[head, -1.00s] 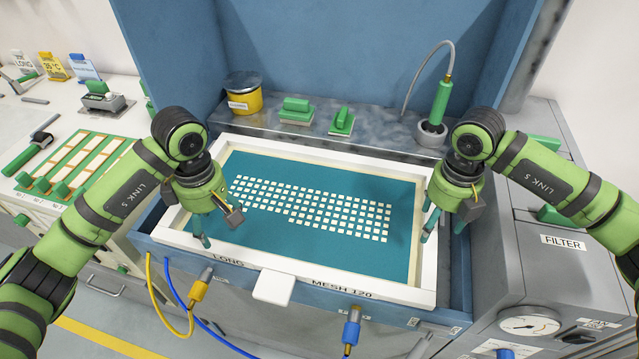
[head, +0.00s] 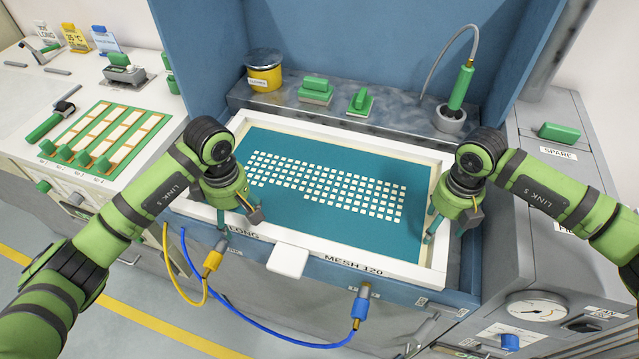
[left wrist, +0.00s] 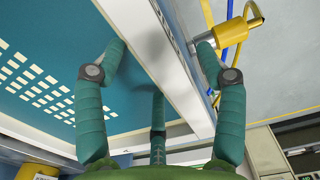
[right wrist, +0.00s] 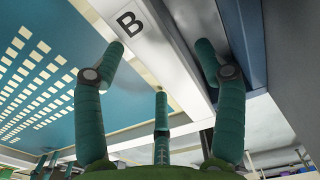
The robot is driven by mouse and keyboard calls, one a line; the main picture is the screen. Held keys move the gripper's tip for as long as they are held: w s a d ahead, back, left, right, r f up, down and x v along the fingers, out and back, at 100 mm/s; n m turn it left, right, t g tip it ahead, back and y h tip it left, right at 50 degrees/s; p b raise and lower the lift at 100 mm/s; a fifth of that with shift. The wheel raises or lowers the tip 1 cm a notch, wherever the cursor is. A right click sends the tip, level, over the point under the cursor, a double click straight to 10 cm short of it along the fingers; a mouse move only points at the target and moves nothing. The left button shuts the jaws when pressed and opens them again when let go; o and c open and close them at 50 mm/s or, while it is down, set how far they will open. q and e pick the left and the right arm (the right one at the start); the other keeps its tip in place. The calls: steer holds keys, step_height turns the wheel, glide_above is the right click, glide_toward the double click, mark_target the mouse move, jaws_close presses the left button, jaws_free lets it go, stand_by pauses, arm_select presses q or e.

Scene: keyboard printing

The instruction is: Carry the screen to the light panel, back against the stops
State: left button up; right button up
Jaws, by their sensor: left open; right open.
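The screen (head: 330,262) is a white frame with teal mesh and a pale keyboard pattern, marked LONG and MESH 120. It lies slightly tilted in the blue booth, a white tab (head: 288,262) at its front. My left gripper (head: 236,222) is open at the front left; in the left wrist view its fingers stand either side of the white frame bar (left wrist: 165,65). My right gripper (head: 437,226) is open at the right side; in the right wrist view the frame bar marked B (right wrist: 150,50) lies between its fingers. I cannot make out the light panel or its stops.
A ledge behind holds a yellow pot (head: 265,72), green-handled blocks (head: 315,90) and a green spray wand (head: 461,88). A bench with strips in a green rack (head: 105,135) stands left. A grey cabinet (head: 570,150) stands right. Blue and yellow hoses (head: 290,343) hang in front.

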arm_select(q)
steer(key=shift+f, duration=0.15)
arm_select(e)
steer(key=shift+f, duration=0.15)
arm_select(q)
jaws_close()
arm_select(e)
jaws_close()
steer(key=shift+r, duration=0.2)
